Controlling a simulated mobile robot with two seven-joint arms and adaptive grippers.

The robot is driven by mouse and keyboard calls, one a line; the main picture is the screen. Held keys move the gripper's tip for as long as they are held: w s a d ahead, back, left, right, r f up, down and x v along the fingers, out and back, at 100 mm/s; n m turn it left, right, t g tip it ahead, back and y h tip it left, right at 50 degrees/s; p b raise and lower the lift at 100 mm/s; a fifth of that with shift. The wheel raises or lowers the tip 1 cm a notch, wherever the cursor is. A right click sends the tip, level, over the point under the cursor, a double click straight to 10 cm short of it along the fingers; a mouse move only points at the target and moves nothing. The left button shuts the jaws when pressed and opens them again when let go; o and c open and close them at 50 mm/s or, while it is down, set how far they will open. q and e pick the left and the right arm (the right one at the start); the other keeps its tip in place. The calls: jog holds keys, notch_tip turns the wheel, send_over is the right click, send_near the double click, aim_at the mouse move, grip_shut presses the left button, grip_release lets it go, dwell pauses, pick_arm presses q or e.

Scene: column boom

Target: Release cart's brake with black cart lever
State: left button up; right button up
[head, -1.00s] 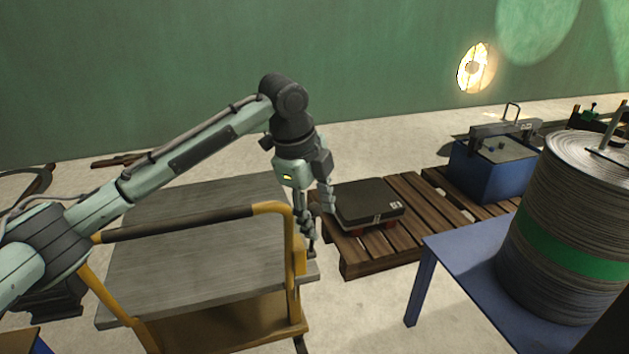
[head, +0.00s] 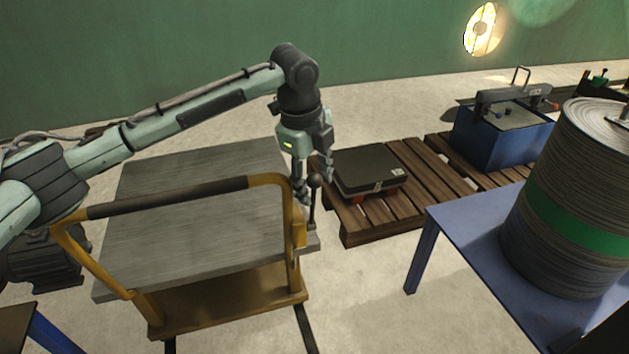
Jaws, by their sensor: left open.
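The cart (head: 190,240) has a grey flat top, a yellow frame and a dark-gripped push handle (head: 165,198). The black cart lever (head: 313,200) stands roughly upright at the cart's right side, with a round knob on top. My left gripper (head: 314,190) points down at the lever, with its fingers open on either side of the knob in this view. I cannot tell whether a finger touches it. My right gripper is not in view.
A wooden pallet (head: 408,207) with a black case (head: 370,170) lies just beyond the lever. A blue table (head: 450,222) carrying a large cable spool (head: 570,210) stands at the right. A blue machine (head: 505,135) sits farther back. Floor between cart and table is clear.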

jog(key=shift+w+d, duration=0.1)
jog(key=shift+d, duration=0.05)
pick_arm(q)
jog(key=c, duration=0.5)
grip_shut()
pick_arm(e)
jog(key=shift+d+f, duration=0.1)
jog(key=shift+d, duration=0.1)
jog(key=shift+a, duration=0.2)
